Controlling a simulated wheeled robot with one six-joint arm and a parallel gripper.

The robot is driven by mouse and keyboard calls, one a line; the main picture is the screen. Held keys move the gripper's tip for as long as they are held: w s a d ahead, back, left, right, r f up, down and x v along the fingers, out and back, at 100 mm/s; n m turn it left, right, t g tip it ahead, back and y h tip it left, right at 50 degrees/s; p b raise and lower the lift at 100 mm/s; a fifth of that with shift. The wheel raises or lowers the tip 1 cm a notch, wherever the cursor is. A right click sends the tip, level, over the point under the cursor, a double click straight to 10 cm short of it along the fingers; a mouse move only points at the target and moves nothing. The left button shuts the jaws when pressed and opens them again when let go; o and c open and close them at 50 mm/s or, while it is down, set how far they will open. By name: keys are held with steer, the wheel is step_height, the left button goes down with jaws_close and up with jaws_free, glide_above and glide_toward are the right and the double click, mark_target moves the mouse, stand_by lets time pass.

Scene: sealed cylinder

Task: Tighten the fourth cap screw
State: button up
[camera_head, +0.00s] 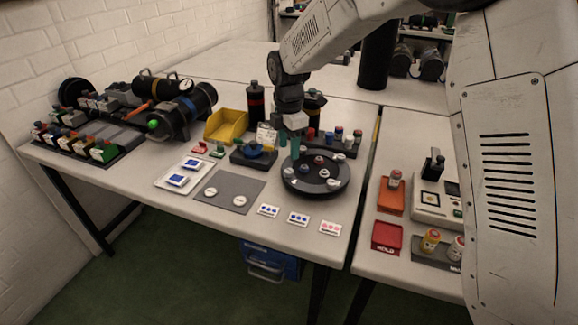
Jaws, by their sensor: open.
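A round black fixture (313,187) stands on the table, right of centre. Several small cap screws sit on its top: one with a reddish top (318,160) toward the back, one near the middle (323,173), and pale ones at the right (333,184) and front left (290,183). Which one is the fourth cannot be told. My gripper (290,146) points down, with teal fingers, above or just behind the fixture's back left edge. It is open, and I see nothing held in it. Its fingers hide part of what lies behind them.
A black block with a blue round part (240,158) stands close left of my gripper. A rack of small bottles (340,148) and dark bottles (256,100) stand behind. A yellow bin (226,126) is farther left. Small cards (298,219) lie in front.

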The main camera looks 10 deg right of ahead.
mark_target(289, 170)
step_height(289, 170, down, 8)
steer(key=shift+r, duration=0.2)
steer(key=c, duration=1)
